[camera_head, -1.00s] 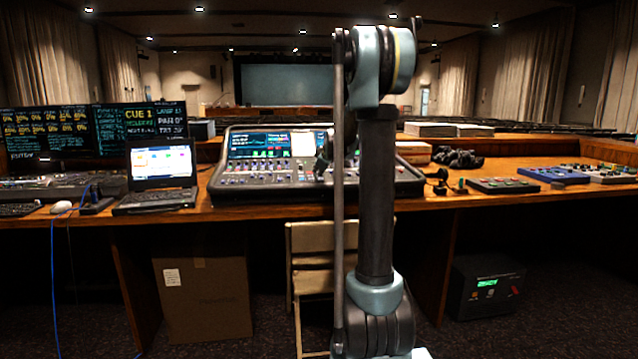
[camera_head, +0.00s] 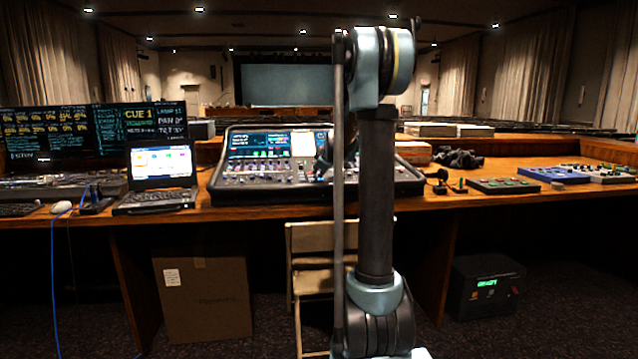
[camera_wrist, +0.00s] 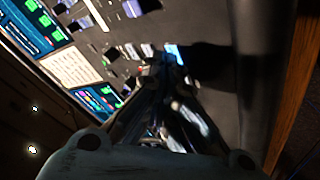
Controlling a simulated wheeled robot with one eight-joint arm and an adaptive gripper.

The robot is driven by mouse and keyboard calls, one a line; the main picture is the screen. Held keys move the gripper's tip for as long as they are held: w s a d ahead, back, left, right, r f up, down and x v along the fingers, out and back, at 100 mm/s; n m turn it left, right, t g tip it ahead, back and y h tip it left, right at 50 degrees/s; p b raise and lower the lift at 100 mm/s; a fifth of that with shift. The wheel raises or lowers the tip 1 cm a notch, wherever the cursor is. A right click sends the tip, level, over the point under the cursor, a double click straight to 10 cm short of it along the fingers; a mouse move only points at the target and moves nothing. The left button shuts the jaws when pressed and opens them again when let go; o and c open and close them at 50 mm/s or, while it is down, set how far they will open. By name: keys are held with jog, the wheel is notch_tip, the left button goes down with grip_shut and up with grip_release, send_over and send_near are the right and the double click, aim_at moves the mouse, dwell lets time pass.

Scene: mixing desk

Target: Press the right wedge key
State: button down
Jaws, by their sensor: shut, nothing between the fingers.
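The mixing desk (camera_head: 222,195) stands on the wooden table, with lit screens along its back and rows of keys and faders in front. In the head view my gripper (camera_head: 323,165) is low over the right half of its panel, partly hidden by my arm. In the wrist view my shut, empty gripper (camera_wrist: 166,68) points down at the panel (camera_wrist: 210,85). A bright blue-lit key (camera_wrist: 175,54) is close beside its tips; I cannot tell whether they touch. Paler keys (camera_wrist: 132,51) lie to the left. Labels are unreadable, so I cannot tell which is the right wedge key.
A laptop (camera_head: 162,170) stands left of the desk. Small control boxes (camera_head: 503,185) lie to the right, and a dark crumpled item (camera_head: 458,158) lies behind. The desk's raised dark edge (camera_wrist: 255,60) runs close by in the wrist view. A chair (camera_head: 315,245) stands below.

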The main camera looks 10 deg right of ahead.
jog(key=shift+r, duration=0.15)
jog(key=shift+s+r, duration=0.1)
jog(key=shift+r, duration=0.5)
jog(key=r, duration=0.5)
jog(key=shift+s, duration=0.25)
dwell(0.4)
jog(key=shift+s, duration=0.1)
dwell(0.6)
